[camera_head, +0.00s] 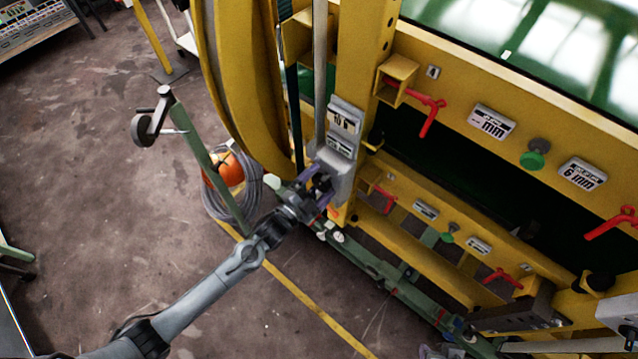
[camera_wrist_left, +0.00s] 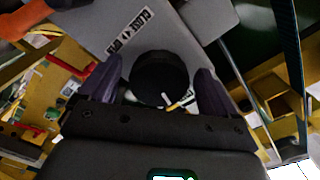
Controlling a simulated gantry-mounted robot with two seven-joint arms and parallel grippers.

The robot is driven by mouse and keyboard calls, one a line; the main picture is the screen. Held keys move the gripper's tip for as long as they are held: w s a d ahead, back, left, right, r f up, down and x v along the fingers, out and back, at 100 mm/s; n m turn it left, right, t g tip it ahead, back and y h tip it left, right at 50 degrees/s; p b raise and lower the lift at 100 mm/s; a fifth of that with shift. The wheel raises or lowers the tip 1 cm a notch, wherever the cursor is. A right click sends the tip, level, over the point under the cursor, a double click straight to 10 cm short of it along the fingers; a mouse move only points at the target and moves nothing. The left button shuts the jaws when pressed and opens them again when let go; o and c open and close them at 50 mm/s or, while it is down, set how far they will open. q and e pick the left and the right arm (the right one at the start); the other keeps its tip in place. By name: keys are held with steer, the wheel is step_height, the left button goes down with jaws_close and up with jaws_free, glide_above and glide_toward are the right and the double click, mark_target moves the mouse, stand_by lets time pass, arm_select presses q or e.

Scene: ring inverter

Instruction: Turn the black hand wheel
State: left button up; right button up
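The black hand wheel (camera_wrist_left: 158,76) shows in the left wrist view as a dark round knob on a grey housing. The housing (camera_head: 340,165), with white labels, stands on the yellow machine frame in the head view, where the wheel is hidden by my gripper. My left gripper (camera_head: 314,191) is at the lower part of this housing. Its two purple fingers (camera_wrist_left: 153,86) are spread, one on each side of the wheel. Narrow gaps seem to show beside it; firm contact is not visible. My right gripper (camera_head: 455,350) seems only partly visible at the bottom edge, its fingers unclear.
Red handles (camera_head: 429,112) and green knobs (camera_head: 534,154) sit on the yellow beams at right. A green stand with a caster (camera_head: 146,130) and a coiled cable (camera_head: 217,205) around an orange object are left of the machine. Open floor lies at left.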

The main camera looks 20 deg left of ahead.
arm_select(q)
steer(key=shift+s+a, duration=0.15)
steer(key=shift+s, duration=0.35)
steer(key=v, duration=0.9)
steer(key=shift+s+a, duration=0.2)
steer(key=shift+s, duration=0.1)
steer(key=shift+s, duration=0.1)
